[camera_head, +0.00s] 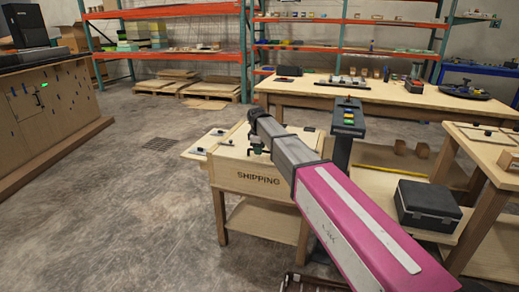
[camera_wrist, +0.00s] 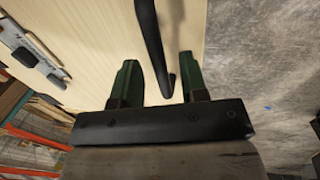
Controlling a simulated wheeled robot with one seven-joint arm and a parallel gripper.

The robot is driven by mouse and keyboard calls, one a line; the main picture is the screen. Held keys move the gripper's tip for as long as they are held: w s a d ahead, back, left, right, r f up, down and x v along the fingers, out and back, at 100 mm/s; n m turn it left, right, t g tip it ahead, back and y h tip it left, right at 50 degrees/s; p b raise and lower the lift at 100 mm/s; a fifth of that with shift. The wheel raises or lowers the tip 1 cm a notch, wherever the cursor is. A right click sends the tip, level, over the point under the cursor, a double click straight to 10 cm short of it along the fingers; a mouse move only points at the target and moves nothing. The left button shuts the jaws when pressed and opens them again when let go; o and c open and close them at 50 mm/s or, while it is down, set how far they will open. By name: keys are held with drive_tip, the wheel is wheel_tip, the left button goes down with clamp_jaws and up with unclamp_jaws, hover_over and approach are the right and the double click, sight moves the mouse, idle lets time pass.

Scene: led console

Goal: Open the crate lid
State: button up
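The wooden crate (camera_head: 250,182) marked "SHIPPING" stands left of centre in the head view, on a wooden stand. Its lid (camera_head: 232,150) looks flat and closed, partly hidden behind my arm. My gripper (camera_head: 257,147) is over the lid; its fingers are small there. In the wrist view my gripper (camera_wrist: 158,82) shows two dark green fingers spread apart. A black curved bar, seemingly the lid's handle (camera_wrist: 152,38), reaches between them over pale wood (camera_wrist: 98,35). Gaps show on both sides of the bar, nearer the right finger. The bar's far end is cut off by the frame.
A pale board with metal fittings (camera_head: 209,139) sits at the crate's left. A dark post with coloured buttons (camera_head: 348,119) stands close to its right. A black case (camera_head: 427,205) lies on a low shelf at right. Open concrete floor (camera_head: 125,205) lies to the left.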

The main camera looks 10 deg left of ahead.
clamp_jaws()
drive_tip(key=shift+r, duration=0.1)
